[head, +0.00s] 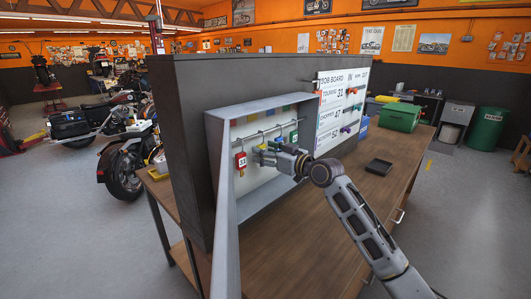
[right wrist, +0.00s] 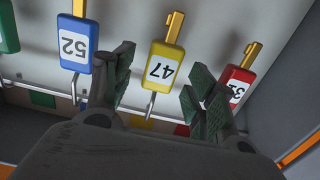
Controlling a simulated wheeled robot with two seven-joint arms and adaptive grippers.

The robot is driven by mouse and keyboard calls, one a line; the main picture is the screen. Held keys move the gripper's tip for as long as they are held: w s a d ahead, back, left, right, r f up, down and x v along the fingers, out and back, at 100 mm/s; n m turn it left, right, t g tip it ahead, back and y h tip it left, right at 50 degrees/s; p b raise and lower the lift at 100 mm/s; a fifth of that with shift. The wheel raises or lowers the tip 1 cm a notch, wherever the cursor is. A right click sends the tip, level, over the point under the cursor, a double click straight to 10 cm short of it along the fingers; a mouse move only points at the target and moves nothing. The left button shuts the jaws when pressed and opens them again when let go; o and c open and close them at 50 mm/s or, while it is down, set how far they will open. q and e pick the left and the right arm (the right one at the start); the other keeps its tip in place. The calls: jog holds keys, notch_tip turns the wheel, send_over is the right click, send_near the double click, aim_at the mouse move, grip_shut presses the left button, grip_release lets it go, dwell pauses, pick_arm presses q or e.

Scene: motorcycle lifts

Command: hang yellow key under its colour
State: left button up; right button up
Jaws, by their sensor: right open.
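The yellow key (right wrist: 162,66), with a tag marked 47, hangs on a hook in the open key cabinet (head: 232,215). My right gripper (right wrist: 160,82) is open, with one finger on each side of the yellow tag and apart from it. In the head view my right gripper (head: 268,156) reaches into the cabinet and covers part of the keys. A blue key (right wrist: 75,45) marked 52 and a red key (right wrist: 238,80) hang on either side of the yellow one. Coloured squares (right wrist: 42,99) line the cabinet's back. My left gripper is not in view.
A green key (head: 293,136) hangs farther right in the cabinet. A job board (head: 328,112) with coloured pieces stands beside it. The cabinet's side walls bound the reach.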

jog(key=v, duration=1.1)
jog(key=shift+s+d, duration=0.15)
jog(key=shift+s, duration=0.1)
jog(key=shift+d, duration=0.1)
dwell(0.4)
